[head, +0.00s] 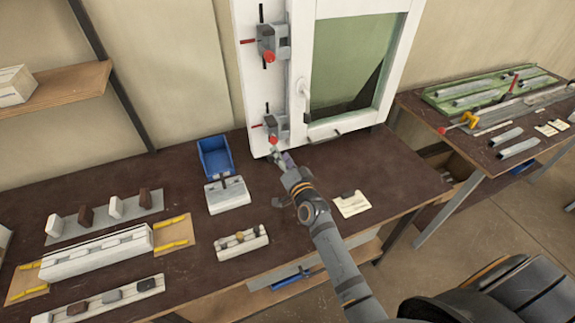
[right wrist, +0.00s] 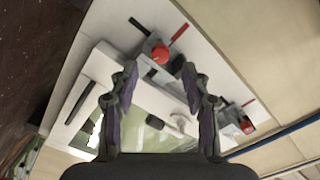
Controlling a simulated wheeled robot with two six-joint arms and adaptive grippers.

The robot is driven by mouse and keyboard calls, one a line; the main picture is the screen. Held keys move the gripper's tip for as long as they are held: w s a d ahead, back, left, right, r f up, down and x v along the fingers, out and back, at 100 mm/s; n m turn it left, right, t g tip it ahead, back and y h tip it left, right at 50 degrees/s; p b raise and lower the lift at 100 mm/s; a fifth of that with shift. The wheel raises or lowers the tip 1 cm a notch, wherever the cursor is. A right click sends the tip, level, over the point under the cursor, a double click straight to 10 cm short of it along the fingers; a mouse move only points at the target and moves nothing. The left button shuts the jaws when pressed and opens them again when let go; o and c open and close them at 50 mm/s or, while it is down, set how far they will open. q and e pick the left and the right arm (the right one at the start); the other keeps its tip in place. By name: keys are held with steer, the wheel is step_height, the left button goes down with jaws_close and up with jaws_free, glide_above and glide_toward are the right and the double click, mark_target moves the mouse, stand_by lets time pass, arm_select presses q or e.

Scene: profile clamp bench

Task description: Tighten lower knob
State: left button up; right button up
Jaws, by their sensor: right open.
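The white window frame (head: 300,90) stands upright at the back of the bench. The lower clamp (head: 280,125) is a grey block on its left side, with the red lower knob (head: 272,139) at its front. My right gripper (head: 282,158) is just below the lower knob, apart from it as far as I can see. In the right wrist view the open right gripper (right wrist: 160,76) has the lower knob (right wrist: 160,53) beyond its fingertips, roughly between them. Nothing is between the fingers. The upper clamp (head: 273,42) has its own red knob (head: 268,57). My left gripper is not in view.
A blue bin (head: 215,155) and a white block fixture (head: 228,194) stand left of my right arm. A paper card (head: 352,204) lies to its right. The window handle (head: 303,87) sticks out right of the clamps. A second table (head: 487,151) stands at the right.

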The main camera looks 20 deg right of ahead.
steer(key=s, duration=0.6)
steer(key=shift+s, duration=0.35)
steer(key=shift+d, duration=0.15)
